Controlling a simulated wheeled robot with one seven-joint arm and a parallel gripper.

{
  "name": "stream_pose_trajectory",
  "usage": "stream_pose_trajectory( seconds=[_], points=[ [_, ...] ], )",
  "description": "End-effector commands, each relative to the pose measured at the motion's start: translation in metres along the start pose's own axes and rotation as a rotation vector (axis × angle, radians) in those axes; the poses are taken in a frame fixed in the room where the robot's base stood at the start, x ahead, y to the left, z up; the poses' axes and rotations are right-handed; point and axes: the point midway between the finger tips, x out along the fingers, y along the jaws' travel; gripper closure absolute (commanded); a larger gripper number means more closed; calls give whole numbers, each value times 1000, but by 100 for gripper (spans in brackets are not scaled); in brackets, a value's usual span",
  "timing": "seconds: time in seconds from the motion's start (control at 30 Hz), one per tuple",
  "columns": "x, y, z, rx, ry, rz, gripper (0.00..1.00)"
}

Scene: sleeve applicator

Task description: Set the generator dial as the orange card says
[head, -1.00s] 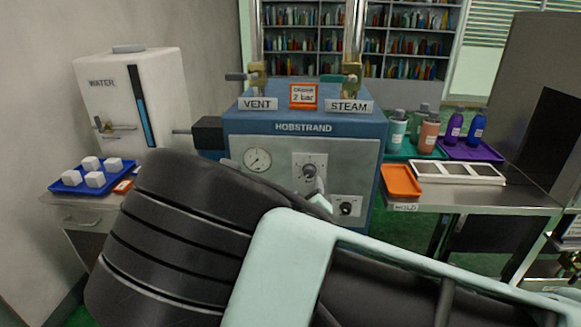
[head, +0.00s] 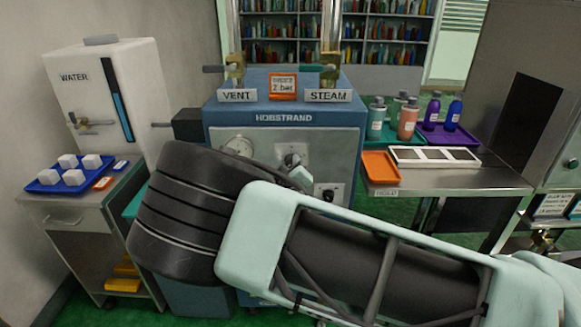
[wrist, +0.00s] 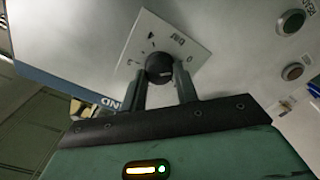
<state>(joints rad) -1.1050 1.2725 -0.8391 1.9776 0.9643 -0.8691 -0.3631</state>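The orange card (head: 283,86) on top of the blue-grey HOBSTRAND generator (head: 225,122) reads "2 bar" under a smaller line. The generator dial (head: 292,158) is on the front panel, partly hidden by my arm. In the wrist view the dial is a black round knob (wrist: 160,68) with a pale mark on a white scale plate (wrist: 150,30). The scale's figures are too small and turned to read surely. My gripper (wrist: 160,76) has one finger on each side of the knob, very near it; whether they press on it is unclear. A round gauge (head: 237,146) is partly covered by my arm.
VENT (head: 237,96) and STEAM (head: 328,96) valves stand on top. A second black knob (head: 328,194) is below right of the dial. A bench with an orange tray (head: 381,167) is on the right. The water tank (head: 88,85) and blue tray (head: 44,185) are on the left.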

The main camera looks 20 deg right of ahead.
Motion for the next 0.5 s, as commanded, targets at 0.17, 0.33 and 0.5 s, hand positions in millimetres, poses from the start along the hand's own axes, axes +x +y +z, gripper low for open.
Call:
stream_pose_trajectory(
  seconds=[0.17,0.33,0.5],
  points=[
    [0,0,0,4,0,0,93],
    [0,-1,1,37,0,0,93],
    [0,-1,2,121,-1,0,93]
  ],
)
